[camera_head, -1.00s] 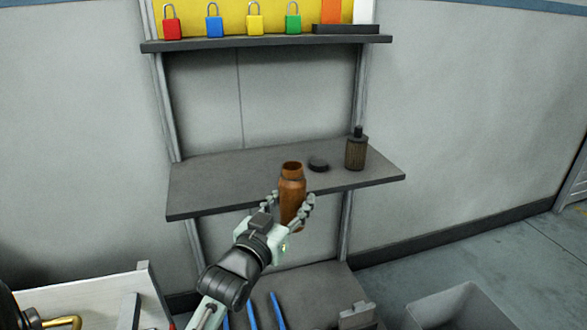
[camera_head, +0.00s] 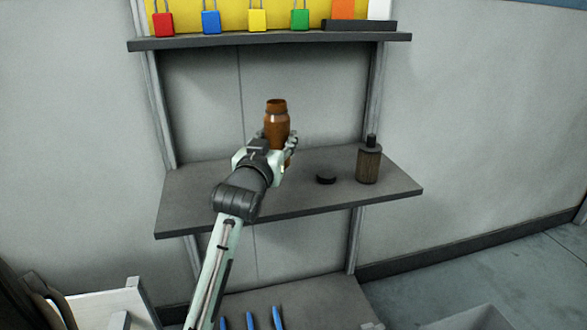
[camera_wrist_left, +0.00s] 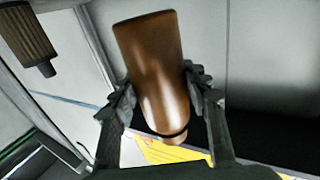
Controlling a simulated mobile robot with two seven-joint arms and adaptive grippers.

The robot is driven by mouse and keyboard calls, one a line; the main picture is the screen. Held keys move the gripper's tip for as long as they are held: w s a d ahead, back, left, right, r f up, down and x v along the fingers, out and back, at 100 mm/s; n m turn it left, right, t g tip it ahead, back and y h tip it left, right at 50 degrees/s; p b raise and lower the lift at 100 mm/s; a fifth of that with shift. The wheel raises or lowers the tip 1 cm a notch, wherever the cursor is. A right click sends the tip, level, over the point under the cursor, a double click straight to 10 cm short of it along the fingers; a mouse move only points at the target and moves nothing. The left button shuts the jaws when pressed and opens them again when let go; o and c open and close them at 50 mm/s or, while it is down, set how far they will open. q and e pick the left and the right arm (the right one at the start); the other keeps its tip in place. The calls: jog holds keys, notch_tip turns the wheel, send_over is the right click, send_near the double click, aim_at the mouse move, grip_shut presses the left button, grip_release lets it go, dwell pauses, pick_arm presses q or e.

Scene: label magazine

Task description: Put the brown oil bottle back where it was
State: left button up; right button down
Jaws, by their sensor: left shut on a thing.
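The brown oil bottle (camera_head: 277,123) is upright, without a cap, in my left gripper (camera_head: 277,141). The gripper is shut on it, over the middle shelf (camera_head: 215,192). Its lower part is partly hidden by the fingers, and I cannot tell whether its base touches the shelf. In the left wrist view the bottle (camera_wrist_left: 157,75) sits between both fingers (camera_wrist_left: 158,92). A small black cap (camera_head: 326,179) lies on the shelf to the right of the bottle. My right gripper is not in view.
A dark ribbed bottle (camera_head: 369,164) with a black top stands at the shelf's right; it also shows in the left wrist view (camera_wrist_left: 27,35). The upper shelf (camera_head: 230,42) holds several coloured padlocks. The shelf's left part is clear.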

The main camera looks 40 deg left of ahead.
pick_arm(q)
jog(key=d+f, duration=0.1)
jog(key=w+d+f, duration=0.1)
jog(key=f, duration=0.1)
jog(key=d+f, duration=0.1)
jog(key=f, duration=0.1)
jog(key=shift+w+d+f+b, duration=0.1)
jog(key=shift+w+f+b, duration=0.1)
jog(key=shift+w+b, duration=0.15)
jog(key=shift+f, duration=0.3)
jog(key=shift+s, duration=0.1)
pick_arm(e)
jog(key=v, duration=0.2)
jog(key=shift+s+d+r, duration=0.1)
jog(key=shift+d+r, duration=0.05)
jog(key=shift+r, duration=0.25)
pick_arm(q)
jog(key=shift+f, duration=0.1)
jog(key=o, duration=1)
jog(key=shift+f, duration=0.15)
jog(key=o, duration=0.4)
